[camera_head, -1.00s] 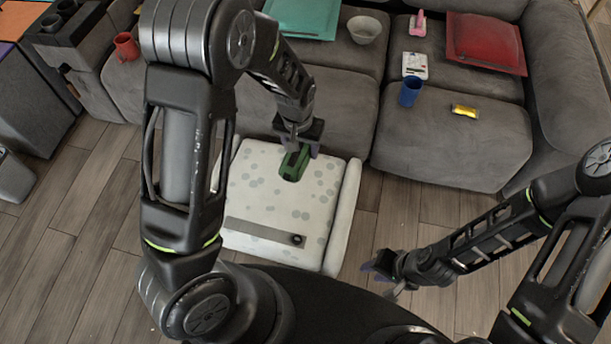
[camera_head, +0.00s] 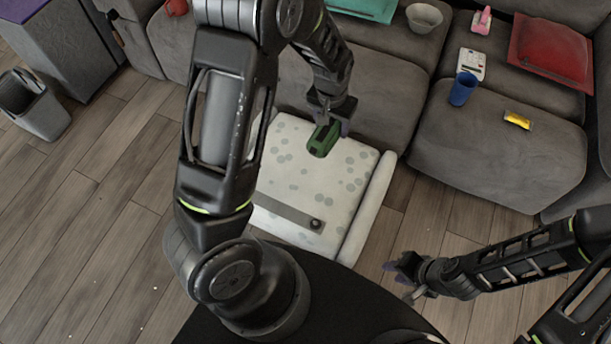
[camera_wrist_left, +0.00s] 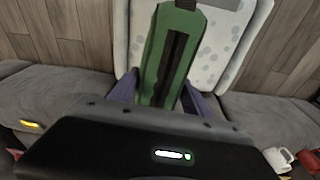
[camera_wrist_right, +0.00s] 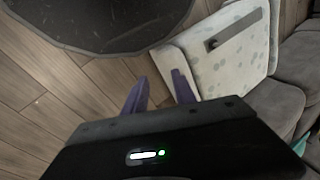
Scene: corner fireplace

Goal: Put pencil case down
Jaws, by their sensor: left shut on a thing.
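The green pencil case (camera_head: 322,140) with a dark stripe is in my left gripper (camera_head: 332,112), in front of the sofa. In the left wrist view the pencil case (camera_wrist_left: 170,55) sits between the two purple fingers of the left gripper (camera_wrist_left: 160,92), which are shut on it. It shows over the white spotted padded seat (camera_head: 318,178); I cannot tell if it touches it. My right gripper (camera_head: 392,270) is low at the right of that seat, over the floor. In the right wrist view its purple fingers (camera_wrist_right: 160,90) are apart with nothing between them.
The grey sofa (camera_head: 500,150) holds a blue cup (camera_head: 463,89), a yellow packet (camera_head: 517,120), a white card-like item (camera_head: 472,64), a bowl (camera_head: 424,17) and a red cushion (camera_head: 551,50). A grey bin (camera_head: 38,105) stands at the left. Wooden floor is clear around the seat.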

